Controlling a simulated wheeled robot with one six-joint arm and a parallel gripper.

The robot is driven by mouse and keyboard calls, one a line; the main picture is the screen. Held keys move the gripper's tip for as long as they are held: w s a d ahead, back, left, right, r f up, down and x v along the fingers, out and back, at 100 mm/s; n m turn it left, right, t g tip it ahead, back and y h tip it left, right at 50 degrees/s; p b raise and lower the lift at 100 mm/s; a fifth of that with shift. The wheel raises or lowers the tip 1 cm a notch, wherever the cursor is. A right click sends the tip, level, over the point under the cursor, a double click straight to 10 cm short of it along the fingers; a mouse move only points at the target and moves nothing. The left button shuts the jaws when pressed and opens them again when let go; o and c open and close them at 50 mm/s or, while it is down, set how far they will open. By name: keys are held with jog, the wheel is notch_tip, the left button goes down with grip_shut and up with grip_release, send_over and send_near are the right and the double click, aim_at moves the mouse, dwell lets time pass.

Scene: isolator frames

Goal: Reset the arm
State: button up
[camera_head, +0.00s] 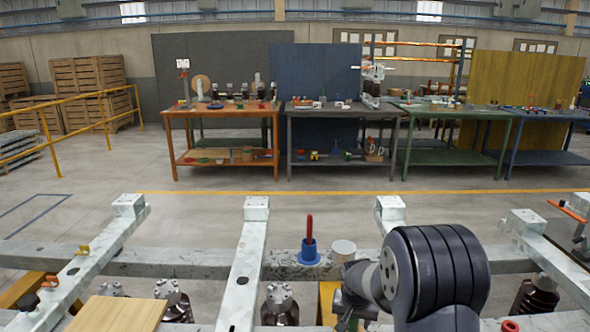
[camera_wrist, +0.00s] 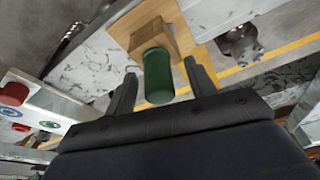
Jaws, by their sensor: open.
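My arm (camera_head: 425,270) reaches over the frame at the lower right of the head view, and its dark wrist parts hide much of what lies below. In the wrist view my gripper (camera_wrist: 160,71) is open, with one dark finger on each side. A green cylinder (camera_wrist: 158,78) shows between the fingers in that picture, beside a wooden block (camera_wrist: 160,35). I see a gap on both sides of the cylinder, and cannot tell its depth relative to the fingertips. The green cylinder is not visible in the head view.
Pale metal beams (camera_head: 245,265) form a frame in front of me. A wooden board (camera_head: 118,314) lies at lower left. Open floor separates the frame from the workbenches (camera_head: 345,112).

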notch_tip(320, 180, up, 9)
jog(key=p, duration=0.7)
jog(key=shift+s, duration=0.1)
